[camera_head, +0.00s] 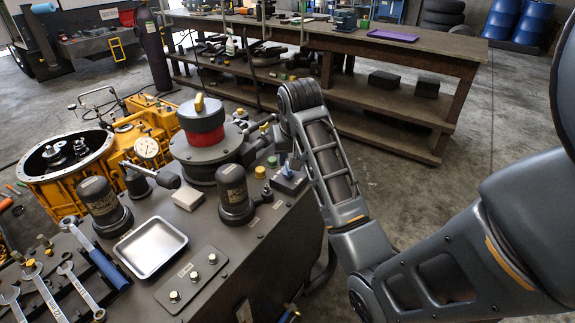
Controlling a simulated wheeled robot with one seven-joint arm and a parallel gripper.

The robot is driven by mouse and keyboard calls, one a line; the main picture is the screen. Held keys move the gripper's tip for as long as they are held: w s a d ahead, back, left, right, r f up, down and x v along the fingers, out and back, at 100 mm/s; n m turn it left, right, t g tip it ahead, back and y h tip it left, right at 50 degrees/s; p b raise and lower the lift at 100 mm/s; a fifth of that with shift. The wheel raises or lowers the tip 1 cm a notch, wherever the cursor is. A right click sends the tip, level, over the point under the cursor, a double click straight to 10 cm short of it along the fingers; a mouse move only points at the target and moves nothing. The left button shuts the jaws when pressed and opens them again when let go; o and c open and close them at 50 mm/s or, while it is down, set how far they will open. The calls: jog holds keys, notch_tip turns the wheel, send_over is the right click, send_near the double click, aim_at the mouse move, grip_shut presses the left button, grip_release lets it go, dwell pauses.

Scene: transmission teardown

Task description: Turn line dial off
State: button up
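No label in view names the line dial, so I cannot tell for certain which part it is. A round red and dark grey unit with a yellow handle (200,104) on top stands on the bench. A white-faced round gauge (147,147) stands to its left. A small dark box with a blue lever (288,163) sits at the bench's right edge. My arm reaches in from the right and bends down at the wrist, right of the red unit. My gripper (294,158) is small and mostly hidden by the wrist, close to the blue lever; contact cannot be told.
Two dark capped cylinders, an empty silver tray (150,247), a bolted plate (192,281) and several wrenches (80,285) occupy the bench front. A yellow housing (68,172) stands at left. A long wooden workbench (440,60) stands behind. Open floor lies at right.

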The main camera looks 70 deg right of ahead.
jog(key=shift+x, duration=2.25)
grip_shut()
